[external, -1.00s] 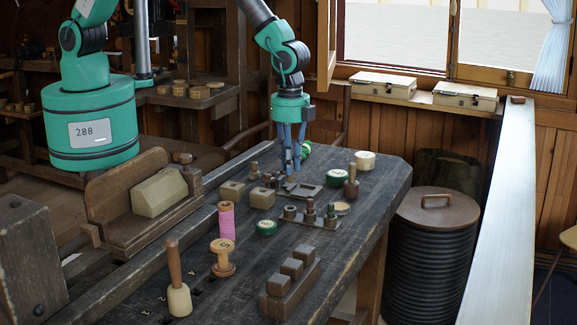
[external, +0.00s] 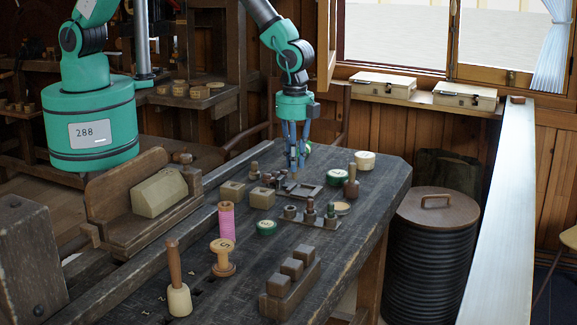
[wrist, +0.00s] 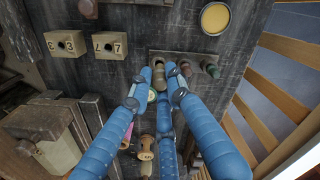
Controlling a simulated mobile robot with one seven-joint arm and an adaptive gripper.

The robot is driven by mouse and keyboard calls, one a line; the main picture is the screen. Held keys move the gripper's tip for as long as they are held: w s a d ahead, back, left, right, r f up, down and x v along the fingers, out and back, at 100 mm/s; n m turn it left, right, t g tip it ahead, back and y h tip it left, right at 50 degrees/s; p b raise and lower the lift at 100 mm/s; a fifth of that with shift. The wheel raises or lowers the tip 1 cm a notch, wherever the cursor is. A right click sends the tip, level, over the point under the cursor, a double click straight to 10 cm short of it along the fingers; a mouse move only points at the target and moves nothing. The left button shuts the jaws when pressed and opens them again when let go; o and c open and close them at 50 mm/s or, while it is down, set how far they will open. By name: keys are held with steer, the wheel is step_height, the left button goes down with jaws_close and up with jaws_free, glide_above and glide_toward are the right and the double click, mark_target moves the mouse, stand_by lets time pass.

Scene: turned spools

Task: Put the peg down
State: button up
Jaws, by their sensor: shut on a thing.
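My gripper (external: 294,168) is shut on a slim brown peg (wrist: 159,76). The strip also shows in the wrist view (wrist: 198,62), just beyond the fingertips. I cannot tell whether the held peg touches anything.
Two holed tan blocks (external: 262,198) sit left of the strip. The bench's right front (external: 347,252) is mostly clear.

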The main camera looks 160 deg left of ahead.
mark_target(361, 155)
steer(key=s+a+n+b, duration=0.1)
steer(key=s+a+n, duration=0.1)
steer(key=s+a, duration=0.8)
steer(key=s, duration=0.3)
steer(key=shift+s+a+f+b, duration=0.25)
steer(key=shift+s+a+b, duration=0.05)
steer(key=shift+a, duration=0.1)
steer(key=shift+o, duration=0.2)
steer(key=s+a+n, duration=0.1)
steer(key=s+a, duration=0.2)
steer(key=s, duration=0.5)
steer(key=s+a+n+b, duration=0.1)
steer(key=s+a, duration=0.3)
steer(key=s, duration=0.4)
steer(key=shift+s+a+f, duration=0.15)
steer(key=shift+a+f, duration=0.05)
steer(key=shift+c, duration=0.2)
steer(key=shift+o, duration=0.2)
steer(key=shift+w+a+f+p, duration=0.2)
steer(key=shift+w+a, duration=0.8)
steer(key=shift+a, duration=1.5)
steer(key=shift+w+a+f, duration=0.3)
steer(key=shift+w+a, duration=0.65)
steer(key=shift+a, duration=1.5)
steer(key=shift+w+a+f+p, duration=0.2)
steer(key=shift+w+a, duration=0.8)
steer(key=shift+a, duration=1.5)
steer(key=shift+f, duration=0.1)
steer(key=shift+f, duration=1.7)
